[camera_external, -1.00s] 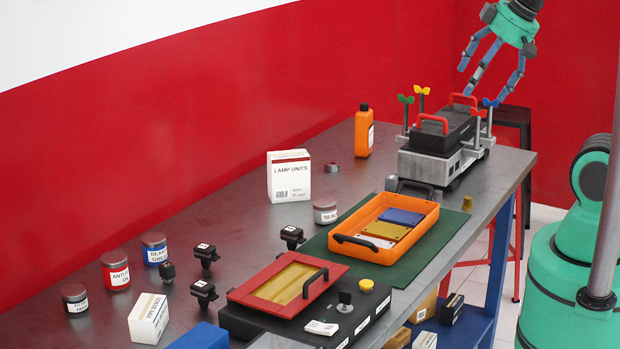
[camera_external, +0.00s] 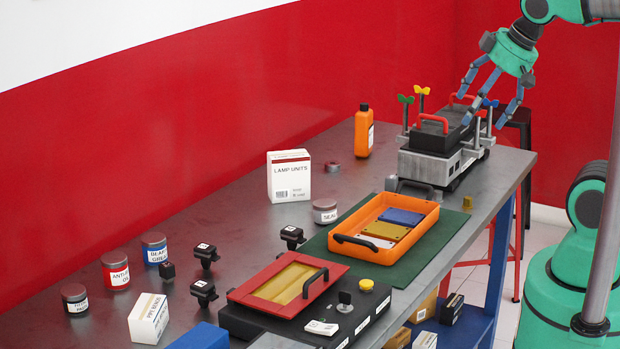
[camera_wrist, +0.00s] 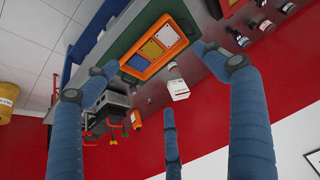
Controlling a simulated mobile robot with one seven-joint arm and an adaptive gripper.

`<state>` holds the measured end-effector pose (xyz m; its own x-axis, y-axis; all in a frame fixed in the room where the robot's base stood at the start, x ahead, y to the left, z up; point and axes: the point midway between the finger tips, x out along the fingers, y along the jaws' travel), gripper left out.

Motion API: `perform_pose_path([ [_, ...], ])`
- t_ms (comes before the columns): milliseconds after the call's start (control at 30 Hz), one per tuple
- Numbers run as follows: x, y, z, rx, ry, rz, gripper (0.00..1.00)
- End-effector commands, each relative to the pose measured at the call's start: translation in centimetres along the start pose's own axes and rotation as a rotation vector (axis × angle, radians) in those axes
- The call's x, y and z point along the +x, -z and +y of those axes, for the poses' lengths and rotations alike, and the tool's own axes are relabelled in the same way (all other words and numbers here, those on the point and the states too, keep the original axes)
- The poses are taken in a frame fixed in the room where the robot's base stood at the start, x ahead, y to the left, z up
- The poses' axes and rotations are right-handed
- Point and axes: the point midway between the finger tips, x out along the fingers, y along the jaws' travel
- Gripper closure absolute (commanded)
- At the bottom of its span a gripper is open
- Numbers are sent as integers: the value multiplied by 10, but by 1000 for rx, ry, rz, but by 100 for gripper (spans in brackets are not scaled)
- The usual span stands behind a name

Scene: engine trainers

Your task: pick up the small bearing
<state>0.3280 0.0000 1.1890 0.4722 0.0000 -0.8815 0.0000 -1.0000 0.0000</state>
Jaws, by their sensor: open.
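My gripper (camera_external: 482,108) is open, its blue fingers spread and empty, over the engine model at the far end of the bench. The blue fingers also show spread in the wrist view (camera_wrist: 158,78), with nothing between them. I cannot tell for sure which thing is the small bearing. A small grey and reddish round part (camera_external: 333,167) lies on the bench behind the white lamp box. A small brass-coloured cylinder (camera_external: 467,203) stands near the right bench edge, beside the green mat. My gripper is apart from both.
The engine model (camera_external: 440,163) has upright posts with coloured wing tops. An orange bottle (camera_external: 363,133), a lamp units box (camera_external: 289,178) and an orange tray (camera_external: 429,218) stand on the bench (camera_external: 240,217). The tray also shows in the wrist view (camera_wrist: 137,72). Jars and black parts fill the near left.

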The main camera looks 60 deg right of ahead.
Motion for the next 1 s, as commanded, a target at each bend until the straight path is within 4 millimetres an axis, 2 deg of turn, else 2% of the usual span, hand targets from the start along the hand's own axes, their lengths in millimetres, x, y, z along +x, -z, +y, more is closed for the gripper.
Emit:
perform_pose_path([
  [300,0,0,0,0,0,0,15],
  [367,0,0,0,0,0,0,25],
  [433,0,0,0,0,0,0,39],
  [467,0,0,0,0,0,0,42],
  [800,0,2,0,0,0,-1,42],
  [1000,-4,18,3,3,-4,-12,42],
])
